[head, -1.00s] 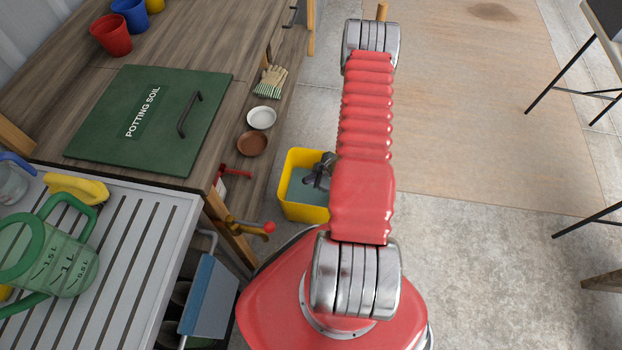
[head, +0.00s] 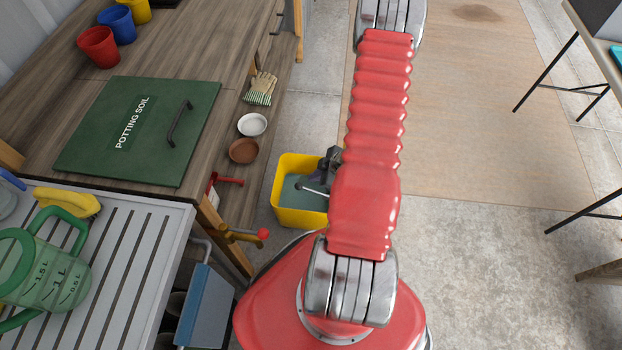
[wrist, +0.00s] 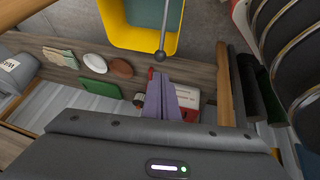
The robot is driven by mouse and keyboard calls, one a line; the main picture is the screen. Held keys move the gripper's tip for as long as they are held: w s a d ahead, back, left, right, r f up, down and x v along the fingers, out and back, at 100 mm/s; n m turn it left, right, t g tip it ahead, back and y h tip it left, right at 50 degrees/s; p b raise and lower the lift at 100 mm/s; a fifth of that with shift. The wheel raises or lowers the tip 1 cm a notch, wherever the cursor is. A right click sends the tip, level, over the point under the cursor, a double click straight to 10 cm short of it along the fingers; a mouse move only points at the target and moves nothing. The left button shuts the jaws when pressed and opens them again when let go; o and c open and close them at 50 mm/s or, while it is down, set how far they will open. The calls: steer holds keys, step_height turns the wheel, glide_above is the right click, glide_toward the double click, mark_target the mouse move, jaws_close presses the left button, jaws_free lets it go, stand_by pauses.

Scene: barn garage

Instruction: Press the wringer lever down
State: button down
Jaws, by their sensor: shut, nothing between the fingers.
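The wringer lever is a thin metal rod with a dark ball knob (head: 300,186) over the yellow bucket (head: 284,212). In the head view its right end is hidden behind my red arm. In the wrist view the knob (wrist: 160,56) hangs just beyond the fingertips, and the rod runs up across the bucket's yellow rim (wrist: 121,36). My gripper (wrist: 160,78) is shut and empty, its purplish fingers pointing toward the knob with a small apparent gap. In the head view my gripper (head: 317,176) is partly hidden by my arm, above the bucket.
Open floor (head: 470,250) lies to the right.

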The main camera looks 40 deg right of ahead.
steer(key=shift+v, duration=1.55)
steer(key=shift+a+r, duration=0.1)
